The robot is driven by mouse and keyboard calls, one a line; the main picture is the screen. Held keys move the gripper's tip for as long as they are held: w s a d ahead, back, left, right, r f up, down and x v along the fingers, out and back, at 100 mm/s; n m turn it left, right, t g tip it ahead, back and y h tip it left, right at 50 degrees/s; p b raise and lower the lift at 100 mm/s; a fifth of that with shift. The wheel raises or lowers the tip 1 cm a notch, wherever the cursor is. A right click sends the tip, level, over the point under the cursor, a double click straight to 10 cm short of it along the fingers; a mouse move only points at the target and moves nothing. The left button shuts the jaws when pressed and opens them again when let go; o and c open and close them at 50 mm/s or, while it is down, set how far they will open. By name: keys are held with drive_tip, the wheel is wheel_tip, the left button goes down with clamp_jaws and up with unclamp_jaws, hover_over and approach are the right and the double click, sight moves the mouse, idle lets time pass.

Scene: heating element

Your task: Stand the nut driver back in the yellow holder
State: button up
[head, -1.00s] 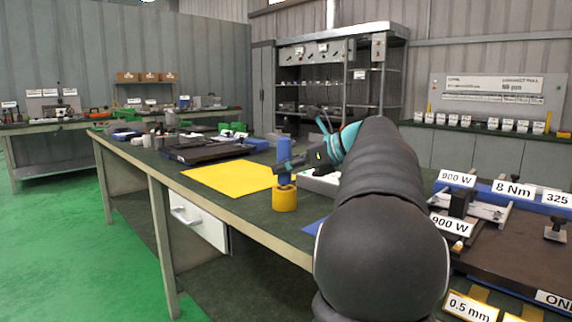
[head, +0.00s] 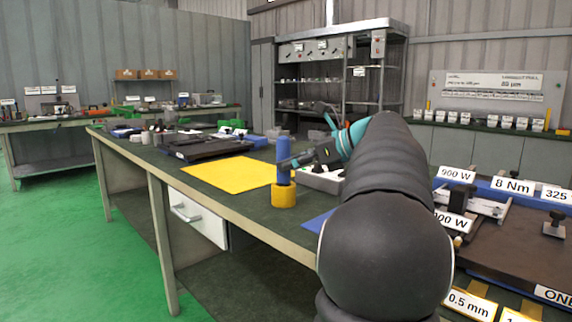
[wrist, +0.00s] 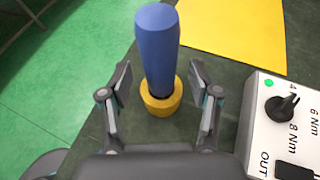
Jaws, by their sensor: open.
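The nut driver (head: 283,149) has a thick blue handle and stands upright in the yellow holder (head: 284,196), near the front edge of the green bench top. In the wrist view, the blue handle (wrist: 158,48) rises out of the round yellow holder (wrist: 161,103). My gripper (wrist: 160,77) is open, with one finger on each side of the handle and a visible gap on both sides. In the head view, my gripper (head: 291,165) reaches the driver from the right and partly covers its lower part. The driver's tip is hidden inside the holder.
A yellow sheet (head: 228,175) lies left of the holder. A light control box (wrist: 285,125) with a black knob stands close to the right. A black plate (head: 205,148) lies farther back. The bench's front edge (head: 245,222) is near the holder.

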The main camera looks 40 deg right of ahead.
drive_tip(key=v, duration=1)
